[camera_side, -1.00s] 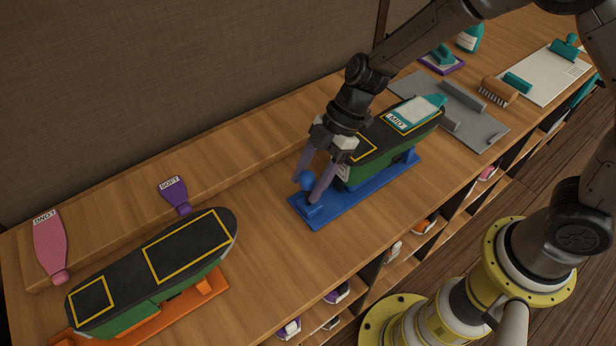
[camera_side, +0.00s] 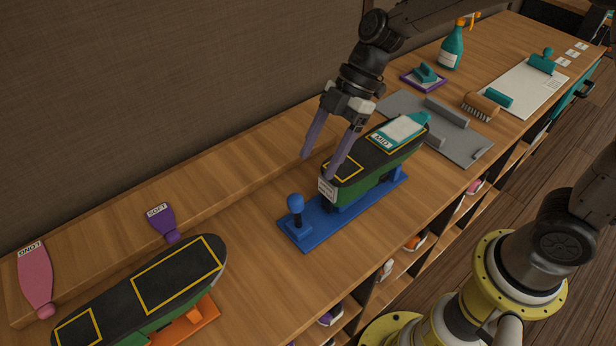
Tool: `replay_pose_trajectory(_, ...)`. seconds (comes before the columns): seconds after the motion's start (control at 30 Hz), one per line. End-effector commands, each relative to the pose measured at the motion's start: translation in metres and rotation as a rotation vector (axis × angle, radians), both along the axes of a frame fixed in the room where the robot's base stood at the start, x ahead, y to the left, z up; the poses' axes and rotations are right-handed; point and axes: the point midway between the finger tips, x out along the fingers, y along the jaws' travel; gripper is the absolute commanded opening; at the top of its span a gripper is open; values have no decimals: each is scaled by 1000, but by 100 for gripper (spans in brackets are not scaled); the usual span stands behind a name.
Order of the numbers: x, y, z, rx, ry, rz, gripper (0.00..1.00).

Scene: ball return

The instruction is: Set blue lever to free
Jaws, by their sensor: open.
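The blue lever (camera_side: 296,211) has a round knob on a short stem and stands near the front-left end of the blue base (camera_side: 318,236). It looks roughly upright. A dark-topped green block (camera_side: 398,161) sits on the same base behind the lever, with a white label plate (camera_side: 327,191) on its near end. My gripper (camera_side: 318,167) is open and empty, above and behind the lever, apart from it. One finger is over the wooden ledge and the other passes in front of the block's near end. Whether that finger touches the block I cannot tell.
A second dark-topped block (camera_side: 150,285) on an orange base (camera_side: 203,318) stands at the lower left. Pink LONG (camera_side: 36,280) and purple SOFT (camera_side: 162,222) tools lie at the left. The bench between the bases is clear.

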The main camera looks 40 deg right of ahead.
Motion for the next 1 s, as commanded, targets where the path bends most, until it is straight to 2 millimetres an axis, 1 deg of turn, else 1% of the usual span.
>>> replay_pose_trajectory(0.03, 1, -5, 7, 0, -3, -2, 68)
replay_pose_trajectory(0.2, 0, -13, 21, 0, -1, -1, 68)
replay_pose_trajectory(0.53, 0, -15, 24, -1, 0, 0, 68)
replay_pose_trajectory(0.57, 0, -15, 24, -1, 0, 0, 66)
replay_pose_trajectory(0.6, 0, -15, 24, -1, 1, -2, 59)
replay_pose_trajectory(0.67, 0, -15, 24, 0, 9, -13, 48)
replay_pose_trajectory(0.7, -1, -15, 24, 0, 25, -32, 41)
replay_pose_trajectory(0.77, -5, -16, 25, -4, 71, -66, 30)
replay_pose_trajectory(0.83, -8, -19, 30, -28, 133, -119, 18)
replay_pose_trajectory(0.9, -4, -26, 40, -76, 194, -182, 5)
replay_pose_trajectory(0.93, -1, -26, 44, -106, 222, -203, 0)
replay_pose_trajectory(1.0, 7, -24, 51, -194, 283, -247, 0)
